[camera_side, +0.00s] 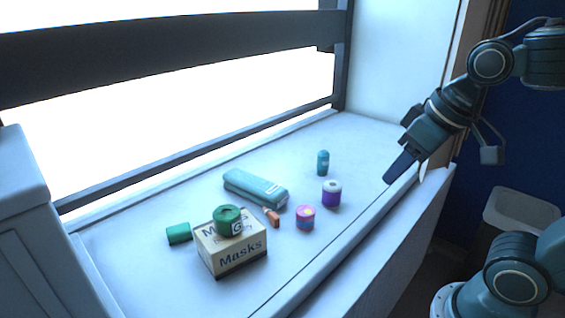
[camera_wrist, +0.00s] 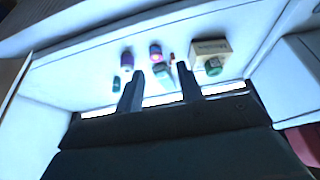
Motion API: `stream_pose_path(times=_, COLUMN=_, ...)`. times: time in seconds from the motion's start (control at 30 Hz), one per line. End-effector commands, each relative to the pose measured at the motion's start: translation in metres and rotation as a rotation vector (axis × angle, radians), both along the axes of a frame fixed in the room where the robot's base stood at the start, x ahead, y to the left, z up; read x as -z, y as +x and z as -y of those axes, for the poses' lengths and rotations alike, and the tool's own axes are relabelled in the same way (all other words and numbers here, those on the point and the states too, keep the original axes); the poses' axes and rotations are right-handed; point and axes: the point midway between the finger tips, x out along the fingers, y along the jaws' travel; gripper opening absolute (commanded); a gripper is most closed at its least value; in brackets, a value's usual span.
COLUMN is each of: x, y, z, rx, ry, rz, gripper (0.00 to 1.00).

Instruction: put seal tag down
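My gripper (camera_side: 404,176) is over the right end of the white ledge, clear of the objects there. In the wrist view my gripper (camera_wrist: 160,71) has its two fingers well apart, with nothing seen held between them. No thing is clearly marked as the seal tag. A small orange piece (camera_side: 272,217) lies on the ledge between the teal case and the pink roll and may be it. It also shows small in the wrist view (camera_wrist: 172,57).
A masks box (camera_side: 232,254) carries a green tape roll (camera_side: 229,221). The ledge's right end is clear.

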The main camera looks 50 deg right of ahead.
Motion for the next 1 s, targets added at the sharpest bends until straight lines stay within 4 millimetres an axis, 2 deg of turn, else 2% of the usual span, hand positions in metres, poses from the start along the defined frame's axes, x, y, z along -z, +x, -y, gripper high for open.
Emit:
stream_pose_path(times=0.1, x=0.005, y=-0.018, z=0.001, rx=-0.016, ry=-0.009, rz=0.033, gripper=0.37)
stream_pose_path(times=0.3, x=0.011, y=-0.032, z=0.001, rx=-0.029, ry=-0.017, rz=0.056, gripper=0.37)
stream_pose_path(times=0.4, x=0.012, y=-0.034, z=0.001, rx=-0.031, ry=-0.018, rz=0.057, gripper=0.37)
stream_pose_path(times=0.47, x=0.012, y=-0.034, z=0.001, rx=-0.031, ry=-0.018, rz=0.057, gripper=0.42)
stream_pose_path(times=0.83, x=0.012, y=-0.033, z=0.001, rx=-0.030, ry=-0.017, rz=0.056, gripper=0.42)
stream_pose_path(times=1.0, x=0.010, y=-0.025, z=0.001, rx=-0.021, ry=-0.014, rz=0.051, gripper=0.42)
